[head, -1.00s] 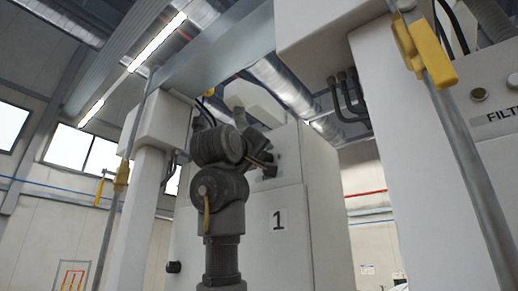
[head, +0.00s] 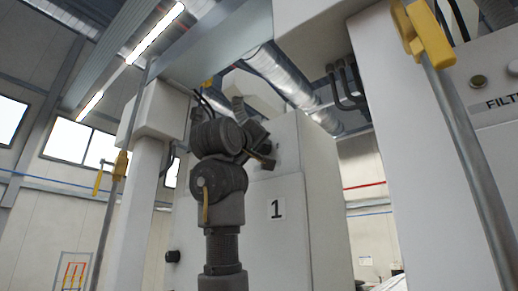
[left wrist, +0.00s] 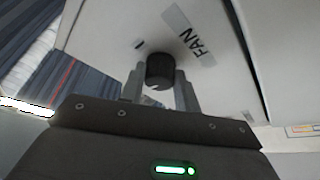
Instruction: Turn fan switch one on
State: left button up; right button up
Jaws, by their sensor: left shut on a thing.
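The fan switch (left wrist: 160,71) is a round black knob on a pale panel in the left wrist view, beside a "FAN" label (left wrist: 199,46) and a small "1" mark. The fingers of my left gripper (left wrist: 160,84) stand on both sides of the knob and are shut on it. A small light mark shows on the knob's near edge. In the head view my left gripper (head: 268,157) reaches the face of the white cabinet marked "1" (head: 288,235). It hides most of the switch there. My right gripper is not in view.
A white post (head: 410,160) and a slanted metal rod with a yellow clamp (head: 431,33) stand at the right. Another white post (head: 143,210) and rod stand at the left. A grey beam (head: 218,45) crosses overhead.

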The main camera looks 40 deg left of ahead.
pick_arm(q)
jog(key=shift+a+r+m+g+h+b, duration=0.15)
jog(key=shift+m+h+b, duration=0.5)
jog(key=shift+m+h, duration=2.35)
jog(key=shift+a+f+m+g+h+b, duration=0.2)
jog(key=shift+m+h+b, duration=0.55)
jog(key=shift+m, duration=4.4)
jog(key=shift+a+r+m+g+h+b, duration=0.2)
jog(key=shift+m+h+b, duration=0.3)
jog(key=shift+m+h, duration=2.55)
jog(key=shift+m+y, duration=1)
jog(key=shift+m, duration=0.1)
jog(key=o, duration=1)
